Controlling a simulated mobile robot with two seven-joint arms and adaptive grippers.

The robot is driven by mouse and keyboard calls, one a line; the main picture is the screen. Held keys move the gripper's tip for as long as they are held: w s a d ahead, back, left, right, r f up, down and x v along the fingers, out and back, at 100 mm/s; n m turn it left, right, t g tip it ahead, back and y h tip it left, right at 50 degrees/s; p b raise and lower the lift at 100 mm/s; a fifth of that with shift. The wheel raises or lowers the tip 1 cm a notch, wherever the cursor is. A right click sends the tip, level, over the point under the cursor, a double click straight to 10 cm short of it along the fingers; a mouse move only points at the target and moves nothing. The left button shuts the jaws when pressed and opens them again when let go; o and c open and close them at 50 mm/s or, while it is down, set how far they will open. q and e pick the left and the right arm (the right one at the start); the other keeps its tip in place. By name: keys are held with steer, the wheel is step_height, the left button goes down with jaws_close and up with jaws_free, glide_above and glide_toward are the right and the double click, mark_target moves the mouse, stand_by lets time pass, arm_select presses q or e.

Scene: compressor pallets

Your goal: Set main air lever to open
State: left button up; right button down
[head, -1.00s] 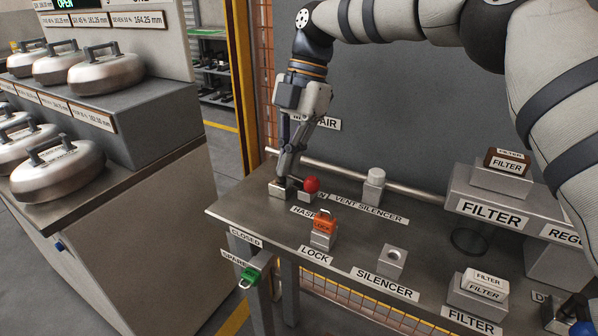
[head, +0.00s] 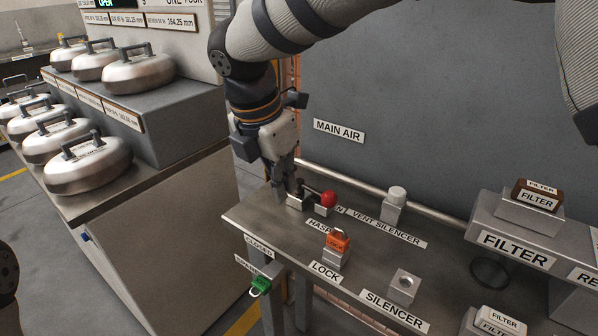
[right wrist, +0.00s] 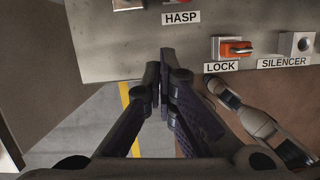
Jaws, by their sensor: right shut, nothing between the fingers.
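The main air lever has a red knob (head: 328,198) and a dark arm, by a small metal block near the back left of the bench. The MAIN AIR sign (head: 338,131) is on the grey wall behind. My right gripper (head: 281,194) points down just left of the knob, fingers shut and empty; contact with the lever cannot be told. In the right wrist view its fingertips (right wrist: 164,56) overlap the bench edge. My left gripper is not in view.
An orange lock (head: 338,240) and a silencer block (head: 403,286) stand on the bench. A vent silencer (head: 396,196) is right of the knob. A green padlock (head: 260,285) hangs at the front left.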

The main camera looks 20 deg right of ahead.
mark_target(315, 193)
steer(key=x, duration=0.7)
steer(key=shift+d+f, duration=0.1)
steer(key=shift+f, duration=0.15)
steer(key=shift+w+d+r, duration=0.2)
steer(key=shift+w+d, duration=0.2)
steer(key=shift+d, duration=0.15)
steer(key=shift+w+d+r, duration=0.25)
steer(key=shift+w+d, duration=0.15)
steer(key=shift+d, duration=0.1)
steer(key=shift+w+d+r, duration=0.1)
steer(key=shift+w+d, duration=0.15)
steer(key=shift+d, duration=0.15)
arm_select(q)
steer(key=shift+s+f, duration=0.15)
